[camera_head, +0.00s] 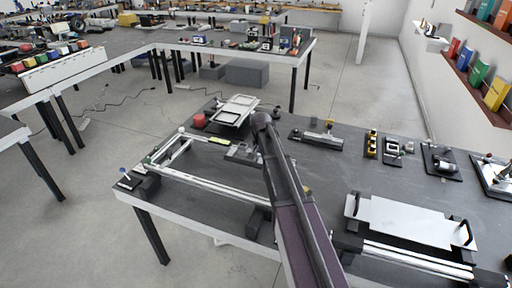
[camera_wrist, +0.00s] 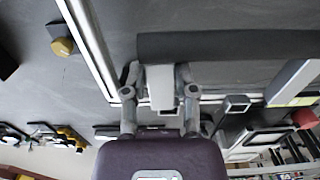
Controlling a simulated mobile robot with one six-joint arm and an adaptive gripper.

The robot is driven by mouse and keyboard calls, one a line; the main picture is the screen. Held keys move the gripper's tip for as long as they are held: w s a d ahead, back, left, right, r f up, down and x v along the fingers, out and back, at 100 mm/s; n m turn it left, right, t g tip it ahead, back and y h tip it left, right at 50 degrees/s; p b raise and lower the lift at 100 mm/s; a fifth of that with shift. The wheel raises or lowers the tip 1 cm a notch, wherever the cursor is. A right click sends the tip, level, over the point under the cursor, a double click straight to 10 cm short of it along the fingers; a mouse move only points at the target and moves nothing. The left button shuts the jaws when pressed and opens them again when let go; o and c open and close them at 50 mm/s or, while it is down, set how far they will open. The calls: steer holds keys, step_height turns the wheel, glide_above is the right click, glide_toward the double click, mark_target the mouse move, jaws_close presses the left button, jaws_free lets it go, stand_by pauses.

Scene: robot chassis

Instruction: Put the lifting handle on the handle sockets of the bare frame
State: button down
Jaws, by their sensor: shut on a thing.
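The bare frame of pale metal rails (camera_head: 215,182) lies on the left of the dark table in the head view; a rail also crosses the wrist view (camera_wrist: 92,45). My gripper (camera_wrist: 160,92) is shut on a grey block below a long dark bar, which I take as the lifting handle (camera_wrist: 235,43). The bar runs level across the upper wrist view, over the table and rail. In the head view my arm hides most of the gripper; a grey piece (camera_head: 243,154) shows beside its end. I cannot pick out the handle sockets surely, nor whether the bar touches the frame.
A second frame with a white plate (camera_head: 410,222) and black handles lies at the right. A white tray (camera_head: 236,110), a red cylinder (camera_head: 199,120) and a dark fixture (camera_head: 317,137) stand near the back. Several small parts line the right rear edge. Bare table lies mid-right.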

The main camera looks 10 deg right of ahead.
step_height(320, 180, up, 11)
steer(key=p, duration=1)
steer(key=shift+a+r, duration=0.1)
